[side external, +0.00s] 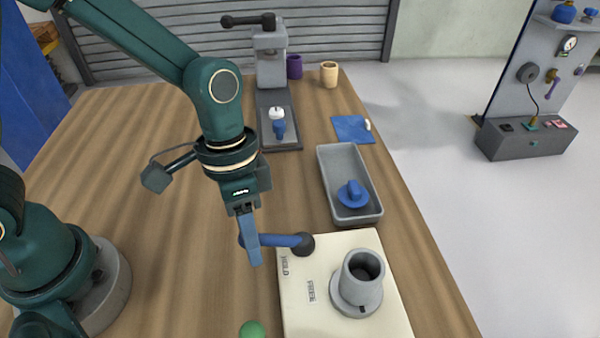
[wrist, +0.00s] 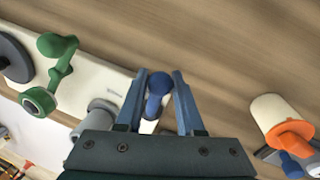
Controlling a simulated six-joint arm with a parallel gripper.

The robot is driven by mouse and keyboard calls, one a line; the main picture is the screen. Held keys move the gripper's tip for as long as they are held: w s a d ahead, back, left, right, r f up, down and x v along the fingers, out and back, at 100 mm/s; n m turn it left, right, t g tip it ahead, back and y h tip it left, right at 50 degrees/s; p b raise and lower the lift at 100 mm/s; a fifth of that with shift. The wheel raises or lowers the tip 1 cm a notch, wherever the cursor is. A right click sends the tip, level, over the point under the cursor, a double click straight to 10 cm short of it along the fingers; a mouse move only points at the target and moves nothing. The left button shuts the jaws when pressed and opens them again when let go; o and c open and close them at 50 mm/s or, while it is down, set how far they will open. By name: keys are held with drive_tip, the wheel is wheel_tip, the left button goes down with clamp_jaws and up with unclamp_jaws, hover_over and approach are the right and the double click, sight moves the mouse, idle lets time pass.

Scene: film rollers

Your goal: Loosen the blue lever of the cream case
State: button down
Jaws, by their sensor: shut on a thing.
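The cream case (side external: 330,260) lies on the wooden table, with the words HOLD and PRESS on its top. It shows in part in the wrist view (wrist: 110,80). Its blue lever (side external: 278,240) runs left from a dark round pivot (side external: 304,245) at the case's back left corner, past the case's edge. My gripper (side external: 253,250) is at the lever's free end, with its fingers pointing down. In the wrist view the rounded blue lever end (wrist: 158,84) is between the two fingers of my gripper (wrist: 160,90). My gripper is shut on it.
A grey hollow cylinder (side external: 361,280) stands on the case. A green knob (side external: 252,329) is at the front. Behind the case is a grey tray (side external: 330,165) with a blue part (side external: 352,194). A grey press (side external: 270,70) stands further back.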

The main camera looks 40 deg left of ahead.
drive_tip(key=shift+d, duration=0.1)
idle(0.6)
drive_tip(key=d+n, duration=0.1)
drive_tip(key=s+n, duration=0.1)
drive_tip(key=n, duration=0.1)
drive_tip(key=shift+s+d+n+t, duration=0.15)
drive_tip(key=shift+d+n+t, duration=0.15)
drive_tip(key=shift+d+t, duration=0.1)
drive_tip(key=d+n, duration=0.1)
drive_tip(key=n, duration=0.1)
drive_tip(key=shift+s+d+n, duration=0.25)
drive_tip(key=shift+d+n, duration=0.05)
drive_tip(key=shift+d, duration=0.1)
drive_tip(key=d+n, duration=0.1)
drive_tip(key=n, duration=0.1)
drive_tip(key=shift+d+n+t, duration=0.3)
drive_tip(key=shift+t, duration=0.1)
drive_tip(key=shift+w+d+n+t, duration=0.1)
drive_tip(key=shift+d+n+t, duration=0.1)
drive_tip(key=shift+d+n, duration=0.55)
drive_tip(key=shift+w+d+n+t, duration=0.1)
drive_tip(key=shift+d+n+t, duration=0.2)
drive_tip(key=shift+n, duration=0.75)
drive_tip(key=c, duration=0.5)
unclamp_jaws()
drive_tip(key=shift+c, duration=0.2)
